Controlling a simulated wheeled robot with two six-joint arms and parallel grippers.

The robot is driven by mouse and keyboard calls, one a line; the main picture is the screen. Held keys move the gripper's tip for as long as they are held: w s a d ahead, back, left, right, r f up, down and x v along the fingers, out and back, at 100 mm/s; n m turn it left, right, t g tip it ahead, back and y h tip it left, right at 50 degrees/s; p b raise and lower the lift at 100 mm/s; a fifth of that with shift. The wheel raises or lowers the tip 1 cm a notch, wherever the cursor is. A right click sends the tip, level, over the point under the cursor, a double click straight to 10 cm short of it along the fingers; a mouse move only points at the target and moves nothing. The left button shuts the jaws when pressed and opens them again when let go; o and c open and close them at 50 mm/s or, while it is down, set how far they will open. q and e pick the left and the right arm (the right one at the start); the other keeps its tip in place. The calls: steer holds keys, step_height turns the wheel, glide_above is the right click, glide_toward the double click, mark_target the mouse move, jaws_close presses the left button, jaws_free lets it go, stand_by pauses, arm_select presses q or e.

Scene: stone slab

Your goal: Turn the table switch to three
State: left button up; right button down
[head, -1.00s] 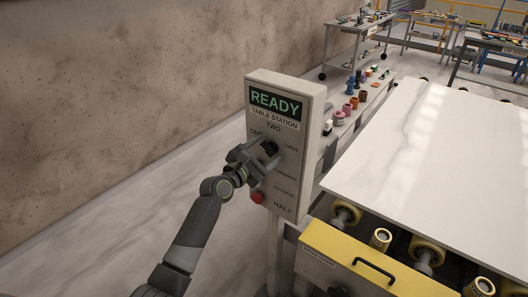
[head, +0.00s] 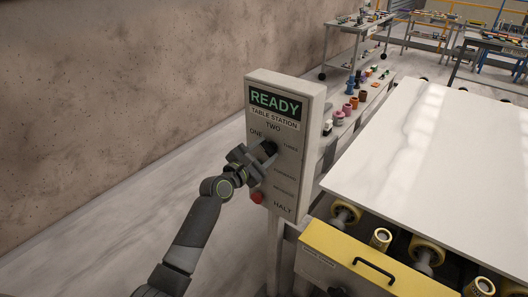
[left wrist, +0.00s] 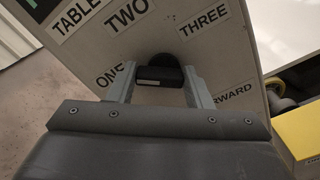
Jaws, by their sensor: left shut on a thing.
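The black table switch (head: 271,147) is a knob on the grey table station panel (head: 300,112), with labels ONE, TWO and THREE around it. In the left wrist view the knob (left wrist: 158,72) lies between the two fingers, with ONE to its left, TWO above and THREE to the upper right. My left gripper (head: 264,155) is shut on the knob from the front left. Its fingers hide part of the knob, and I cannot tell which label it points at. My right gripper is not in view.
The panel's green display (head: 276,101) reads READY. A red button (head: 257,197) sits low on the panel's left, near HALT. A white slab (head: 440,165) lies on rollers to the right, behind a yellow drawer front (head: 365,262). The floor left of the panel is clear.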

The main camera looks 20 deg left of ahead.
arm_select(q)
steer(key=m+b, duration=0.1)
steer(key=m, duration=0.4)
steer(key=shift+d+f, duration=0.1)
steer(key=shift+d, duration=0.05)
steer(key=m+b, duration=0.2)
steer(key=m, duration=0.3)
steer(key=shift+s+d+f+m, duration=0.1)
steer(key=shift+m, duration=0.3)
steer(key=m+b, duration=0.1)
steer(key=m, duration=0.1)
steer(key=m+b, duration=0.2)
steer(key=m, duration=0.1)
steer(key=shift+d+f, duration=0.1)
steer(key=shift+f, duration=0.1)
steer(key=m+b, duration=0.2)
steer(key=m, duration=0.1)
steer(key=shift+f+m, duration=0.15)
steer(key=shift+m, duration=0.25)
steer(key=shift+m+b, duration=0.8)
steer(key=shift+m, duration=0.6)
steer(key=o, duration=1)
